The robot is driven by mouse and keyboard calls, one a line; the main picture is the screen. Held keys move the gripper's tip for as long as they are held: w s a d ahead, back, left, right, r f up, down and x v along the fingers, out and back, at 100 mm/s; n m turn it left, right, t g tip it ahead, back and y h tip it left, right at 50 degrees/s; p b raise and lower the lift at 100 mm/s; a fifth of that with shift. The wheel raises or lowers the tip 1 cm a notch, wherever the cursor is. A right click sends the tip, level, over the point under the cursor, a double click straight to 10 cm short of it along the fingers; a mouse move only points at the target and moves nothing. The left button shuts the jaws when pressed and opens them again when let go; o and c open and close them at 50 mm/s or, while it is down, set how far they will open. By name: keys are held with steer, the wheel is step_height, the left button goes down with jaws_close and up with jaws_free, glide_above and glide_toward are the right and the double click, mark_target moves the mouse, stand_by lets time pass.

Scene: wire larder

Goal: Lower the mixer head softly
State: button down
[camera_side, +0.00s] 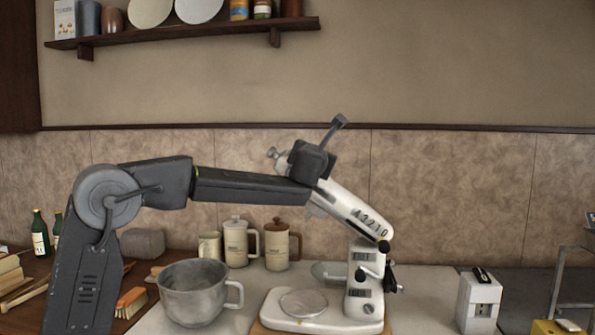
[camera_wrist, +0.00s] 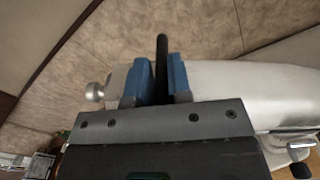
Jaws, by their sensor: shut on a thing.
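The white stand mixer's head (camera_side: 347,207) is tilted up, its silver front knob (camera_side: 272,153) high and to the left. The mixer stand (camera_side: 362,275) is upright, with a round pale plate on its base. My gripper (camera_wrist: 157,72) is at the front end of the head; in the side view my dark wrist hides the fingers. In the wrist view its blue fingers are shut on a thin black handle (camera_wrist: 162,50). The silvery head (camera_wrist: 245,85) runs to the right beyond the fingers. How the handle joins the head is hidden.
A grey mixing bowl (camera_side: 196,295) with a handle stands left of the mixer base. Two lidded jugs (camera_side: 278,246) stand behind. A brush (camera_side: 131,302) lies at left. A small white device (camera_side: 479,301) stands at right. A shelf (camera_side: 190,30) hangs on the wall above.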

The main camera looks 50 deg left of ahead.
steer(key=shift+m, duration=0.9)
steer(key=shift+w+d+r, duration=0.35)
steer(key=shift+w+d, duration=0.35)
steer(key=shift+d, duration=0.05)
steer(key=shift+w+d+r, duration=0.35)
steer(key=shift+w+d, duration=0.35)
steer(key=c, duration=1.1)
jaws_free()
steer(key=shift+a, duration=0.1)
steer(key=shift+s, duration=0.1)
steer(key=shift+s+d+r, duration=0.1)
steer(key=shift+s+d, duration=0.05)
steer(key=shift+d, duration=0.1)
steer(key=v, duration=1.3)
steer(key=shift+d, duration=0.1)
